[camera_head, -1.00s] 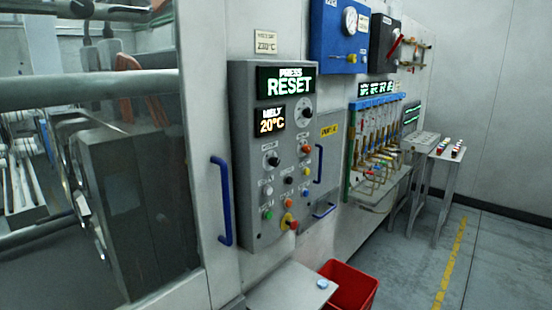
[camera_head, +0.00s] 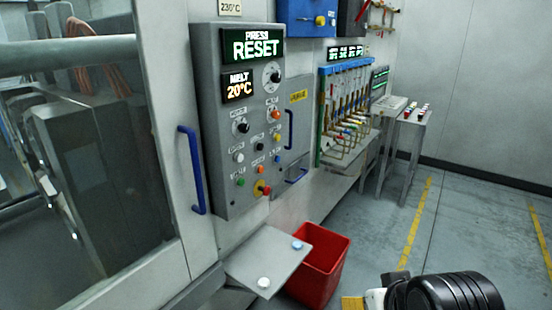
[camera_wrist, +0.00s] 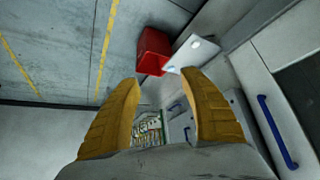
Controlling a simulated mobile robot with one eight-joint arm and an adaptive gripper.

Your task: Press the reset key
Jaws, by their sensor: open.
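The grey control panel (camera_head: 222,110) stands on the machine front in the head view. Its upper screen (camera_head: 257,45) reads "PRESS RESET" and a lower screen (camera_head: 239,87) reads "MELT 20°C". Below are knobs and small keys: a white key (camera_head: 238,157), a green key (camera_head: 240,182), an orange key (camera_head: 259,174), a blue key (camera_head: 277,160) and a red button on yellow (camera_head: 262,188). Their labels are too small to read, so I cannot tell which is reset. My gripper (camera_wrist: 160,83) is open and empty in the wrist view, apart from the panel.
A grey shelf (camera_head: 265,262) juts out below the panel, with a red bin (camera_head: 322,265) beside it. A blue handle (camera_head: 192,170) sticks out left of the panel. A hose rack (camera_head: 345,110) stands beyond.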

